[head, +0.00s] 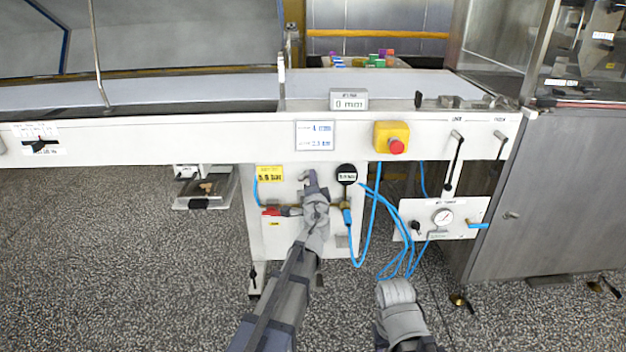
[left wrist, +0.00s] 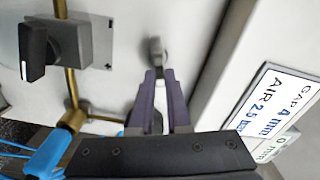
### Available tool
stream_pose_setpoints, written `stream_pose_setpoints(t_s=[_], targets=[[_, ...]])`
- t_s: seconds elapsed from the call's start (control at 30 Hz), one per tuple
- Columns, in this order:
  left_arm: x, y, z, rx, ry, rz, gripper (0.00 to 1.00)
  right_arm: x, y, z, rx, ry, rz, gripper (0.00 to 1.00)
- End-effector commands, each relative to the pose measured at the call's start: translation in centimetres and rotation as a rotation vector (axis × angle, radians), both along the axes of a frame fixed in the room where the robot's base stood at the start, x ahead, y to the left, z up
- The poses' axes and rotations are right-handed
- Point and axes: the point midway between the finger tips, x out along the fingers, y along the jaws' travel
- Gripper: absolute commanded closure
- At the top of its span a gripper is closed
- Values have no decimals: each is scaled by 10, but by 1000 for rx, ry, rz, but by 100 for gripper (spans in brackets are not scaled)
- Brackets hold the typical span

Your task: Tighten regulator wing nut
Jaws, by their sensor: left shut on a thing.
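My left gripper (head: 311,178) is in front of the white regulator panel (head: 270,243), its fingers pointing at the panel. In the left wrist view its two dark fingers (left wrist: 163,88) are closed around a small grey metal piece, apparently the wing nut (left wrist: 157,48), whose rounded end shows beyond the fingertips. The rest of the nut is hidden by the fingers, so its angle cannot be told. My right forearm shows low in the head view, but its gripper is not visible.
Beside the left gripper are a round black gauge (head: 346,174), a red-handled valve (head: 271,211) and blue hoses (head: 375,225). A black lever knob (left wrist: 36,55) sits near brass pipes (left wrist: 71,95). A yellow box with a red button (head: 396,146) is above right. Open floor lies left.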

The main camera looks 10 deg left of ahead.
Motion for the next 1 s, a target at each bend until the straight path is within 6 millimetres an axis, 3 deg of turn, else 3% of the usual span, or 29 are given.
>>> stream_pose_setpoints(t_s=[0.4,1.0], targets=[[0,-2,-5,239,70,-1,100,0,0,-5,1,0,1,50],[-1,-2,-6,306,89,-2,100,0,0,-6,1,0,1,50]])
